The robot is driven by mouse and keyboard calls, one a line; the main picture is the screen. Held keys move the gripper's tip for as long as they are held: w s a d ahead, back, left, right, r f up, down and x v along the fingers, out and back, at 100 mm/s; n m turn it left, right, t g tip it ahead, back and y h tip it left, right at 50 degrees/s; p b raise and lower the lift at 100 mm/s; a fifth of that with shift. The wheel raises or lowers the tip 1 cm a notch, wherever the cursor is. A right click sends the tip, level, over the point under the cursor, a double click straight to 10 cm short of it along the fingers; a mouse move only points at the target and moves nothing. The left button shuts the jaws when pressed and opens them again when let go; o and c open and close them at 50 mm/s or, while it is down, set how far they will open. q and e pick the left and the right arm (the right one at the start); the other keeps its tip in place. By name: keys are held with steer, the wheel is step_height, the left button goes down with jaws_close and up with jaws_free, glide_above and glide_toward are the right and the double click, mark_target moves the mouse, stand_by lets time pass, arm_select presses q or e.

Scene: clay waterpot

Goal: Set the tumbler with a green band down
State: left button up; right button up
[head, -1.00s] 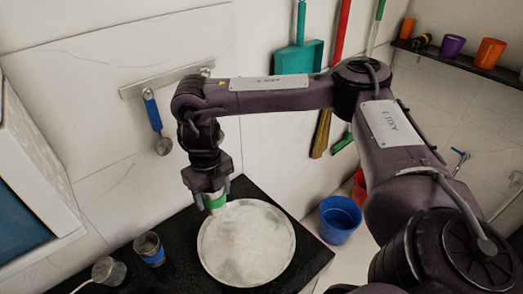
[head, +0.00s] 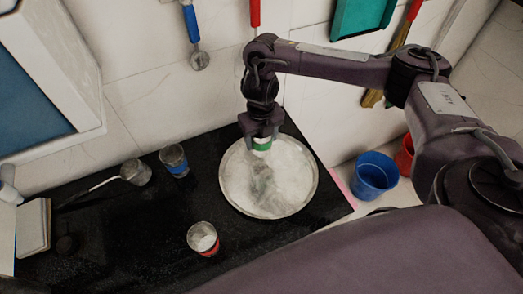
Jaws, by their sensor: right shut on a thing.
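The tumbler with a green band (head: 262,144) is held in my right gripper (head: 261,130), which points down and is shut on it. Only the tumbler's lower part shows below the fingers; the rest is hidden. It is at the back part of a round metal tray (head: 299,207) that holds a pale, whitish layer. I cannot tell whether the tumbler touches this layer or hangs just above it. My left gripper is out of view.
A tumbler with a blue band (head: 174,161) and a long-handled metal ladle (head: 135,172) are on the black counter (head: 130,235), left of the tray. A red-banded tumbler (head: 204,239) with white contents stands in front. A blue bucket (head: 374,175) is beyond the counter's right edge.

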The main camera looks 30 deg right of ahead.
mark_target(261, 150)
step_height(261, 150, down, 2)
steer(key=shift+a, duration=0.1)
step_height(261, 150, down, 3)
steer(key=shift+f+b, duration=0.2)
steer(key=shift+b, duration=0.65)
steer(key=shift+f, duration=0.2)
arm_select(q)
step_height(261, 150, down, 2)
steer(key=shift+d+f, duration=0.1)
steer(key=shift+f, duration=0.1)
arm_select(e)
steer(key=shift+f, duration=0.1)
steer(key=o, duration=1)
